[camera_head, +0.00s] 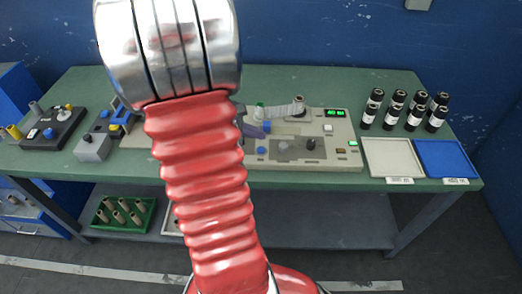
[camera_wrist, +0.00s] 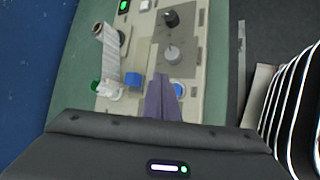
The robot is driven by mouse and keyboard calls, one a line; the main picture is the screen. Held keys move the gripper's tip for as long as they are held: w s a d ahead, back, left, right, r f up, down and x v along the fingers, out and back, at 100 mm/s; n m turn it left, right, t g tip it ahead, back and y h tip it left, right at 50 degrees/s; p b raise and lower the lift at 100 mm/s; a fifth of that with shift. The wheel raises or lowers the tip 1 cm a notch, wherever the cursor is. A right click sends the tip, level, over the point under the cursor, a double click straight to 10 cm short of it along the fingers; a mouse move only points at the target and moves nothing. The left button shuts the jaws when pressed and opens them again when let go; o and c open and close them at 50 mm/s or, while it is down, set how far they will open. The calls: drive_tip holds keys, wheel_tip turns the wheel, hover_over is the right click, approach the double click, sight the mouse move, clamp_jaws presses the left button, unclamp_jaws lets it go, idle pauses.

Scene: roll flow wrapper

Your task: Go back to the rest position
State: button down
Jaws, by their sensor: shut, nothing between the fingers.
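My gripper (camera_wrist: 161,100) shows in the wrist view as two purple-grey fingers pressed together, with nothing between them. It hangs above the beige flow wrapper (camera_wrist: 143,50). In the head view my red bellows arm rises through the middle and hides part of the machine. Only a bit of my gripper (camera_head: 254,126) shows there, right of the arm, over the wrapper (camera_head: 330,155). A pale roll of film (camera_wrist: 110,50) lies on the wrapper, left of my fingers in the wrist view; the film (camera_head: 285,109) also shows in the head view.
The green bench (camera_head: 385,83) carries black bottles (camera_head: 397,108), a white tray (camera_head: 393,158) and a blue tray (camera_head: 445,160) at the right. Small devices (camera_head: 55,128) stand at the left. A green crate (camera_head: 125,217) with rolls sits on the lower shelf.

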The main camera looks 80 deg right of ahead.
drive_tip(key=shift+r, duration=0.8)
drive_tip(key=w+a+r+m+t+y, duration=0.25)
drive_tip(key=w+a, duration=0.45)
drive_tip(key=a, duration=0.6)
drive_tip(key=w+a+r+m+t+y, duration=0.2)
drive_tip(key=w+a+r+m+t, duration=0.15)
drive_tip(key=w+a, duration=0.7)
drive_tip(key=a+r+n+t+y, duration=0.1)
drive_tip(key=a+r+n+t, duration=0.1)
drive_tip(key=a, duration=0.9)
drive_tip(key=a+r+n+t+y, duration=0.1)
drive_tip(key=a+r+n+t, duration=0.2)
drive_tip(key=a, duration=0.9)
wheel_tip(320, 180, up, 3)
drive_tip(key=shift+w+a+r+t, duration=0.1)
drive_tip(key=shift+w+a+t, duration=0.05)
drive_tip(key=shift+w+t, duration=0.25)
